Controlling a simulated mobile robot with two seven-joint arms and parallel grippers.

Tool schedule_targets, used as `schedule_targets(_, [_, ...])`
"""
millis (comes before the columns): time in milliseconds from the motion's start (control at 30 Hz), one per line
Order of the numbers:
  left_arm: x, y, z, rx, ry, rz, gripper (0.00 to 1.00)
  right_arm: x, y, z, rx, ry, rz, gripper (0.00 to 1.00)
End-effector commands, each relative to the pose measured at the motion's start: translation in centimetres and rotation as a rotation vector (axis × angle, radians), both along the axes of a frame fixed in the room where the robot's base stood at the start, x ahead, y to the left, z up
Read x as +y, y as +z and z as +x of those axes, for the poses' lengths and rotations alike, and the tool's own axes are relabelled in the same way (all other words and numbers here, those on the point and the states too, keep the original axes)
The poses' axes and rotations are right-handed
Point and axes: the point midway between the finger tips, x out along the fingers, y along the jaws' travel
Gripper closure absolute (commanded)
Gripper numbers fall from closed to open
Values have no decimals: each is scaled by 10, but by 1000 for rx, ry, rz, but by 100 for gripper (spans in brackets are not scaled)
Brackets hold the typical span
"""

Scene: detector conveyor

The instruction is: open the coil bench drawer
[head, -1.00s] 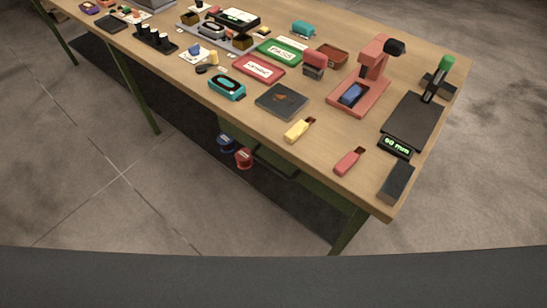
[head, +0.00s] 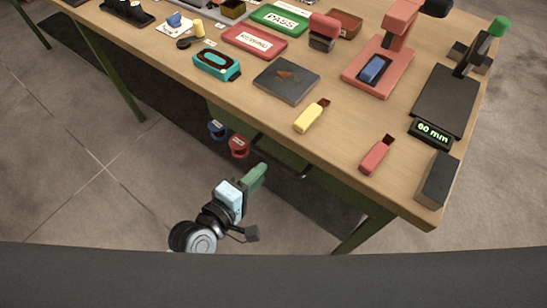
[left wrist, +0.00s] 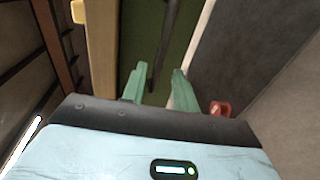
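The coil bench drawer has a dark green front (left wrist: 185,22) under the table's front edge, mostly hidden by the tabletop in the head view. Its dark bar handle (left wrist: 164,48) shows in the left wrist view, running between and beyond my two green fingers. My left gripper (head: 263,169) is in front of and below the table edge, near the drawer. In the left wrist view my left gripper (left wrist: 158,86) is open, its fingers apart with nothing held. I cannot tell how near the handle is to the fingertips. My right gripper is not in view.
A red spool (head: 239,147) and a blue spool (head: 217,129) sit under the table, left of the drawer. The wooden tabletop (head: 340,130) holds a yellow tool (head: 311,117), a red tool (head: 376,156) and other items. The floor in front is clear.

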Motion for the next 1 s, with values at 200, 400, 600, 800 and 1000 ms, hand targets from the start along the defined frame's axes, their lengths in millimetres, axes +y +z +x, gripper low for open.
schedule_targets(200, [-19,-6,27,-1,1,0,71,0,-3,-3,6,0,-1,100])
schedule_targets(400, [-33,-12,46,-2,1,1,71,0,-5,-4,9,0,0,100])
schedule_targets(600, [-39,-14,54,-1,0,2,71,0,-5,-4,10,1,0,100])
schedule_targets(800, [-39,-14,54,-1,0,2,71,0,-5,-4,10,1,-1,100])
schedule_targets(1000, [-39,-14,54,-1,0,2,92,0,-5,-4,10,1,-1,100])
